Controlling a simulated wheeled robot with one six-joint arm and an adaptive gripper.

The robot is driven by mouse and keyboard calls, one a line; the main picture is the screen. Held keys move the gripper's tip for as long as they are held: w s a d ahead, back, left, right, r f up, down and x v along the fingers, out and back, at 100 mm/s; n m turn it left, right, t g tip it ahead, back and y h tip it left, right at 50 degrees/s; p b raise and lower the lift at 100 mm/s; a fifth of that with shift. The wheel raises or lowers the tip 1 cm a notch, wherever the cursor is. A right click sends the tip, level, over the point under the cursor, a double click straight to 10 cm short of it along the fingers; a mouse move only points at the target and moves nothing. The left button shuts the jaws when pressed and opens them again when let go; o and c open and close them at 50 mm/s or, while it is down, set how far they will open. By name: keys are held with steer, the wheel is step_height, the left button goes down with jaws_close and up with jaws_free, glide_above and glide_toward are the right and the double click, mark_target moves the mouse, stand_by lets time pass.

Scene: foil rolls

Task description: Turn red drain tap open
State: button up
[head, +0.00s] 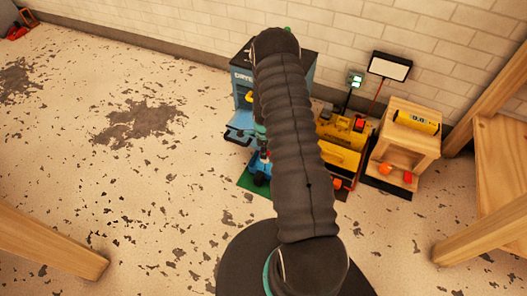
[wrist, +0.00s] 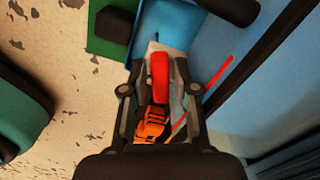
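In the wrist view a red bar-shaped piece (wrist: 160,72), which looks like the drain tap's handle, lies between the fingers of my gripper (wrist: 160,92). The fingers stand apart on either side of it, with a visible gap each side, so the gripper is open. An orange ribbed part (wrist: 153,124) shows lower between the fingers. A blue machine (wrist: 265,88) fills the right side. In the head view my arm covers much of the blue machine (head: 242,98), and I cannot make out the tap there.
A thin red rod (wrist: 217,85) slants close to the right finger. A yellow machine (head: 340,152) and a wooden stand (head: 408,128) with a yellow roll (head: 417,122) are to the right in the head view. Open floor lies left.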

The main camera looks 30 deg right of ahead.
jaws_close()
steer(key=shift+n+b, duration=0.3)
steer(key=n+b, duration=0.2)
steer(key=shift+s+f+n, duration=0.1)
steer(key=shift+s+n, duration=0.05)
steer(key=shift+n, duration=0.25)
steer(key=n+b, duration=0.1)
steer(key=n, duration=0.2)
steer(key=shift+s+n+b, duration=0.15)
steer(key=shift+n+b, duration=0.15)
steer(key=shift+b, duration=0.05)
steer(key=n+b, duration=0.2)
steer(key=n, duration=0.4)
steer(key=shift+s, duration=0.2)
steer(key=shift+n, duration=0.3)
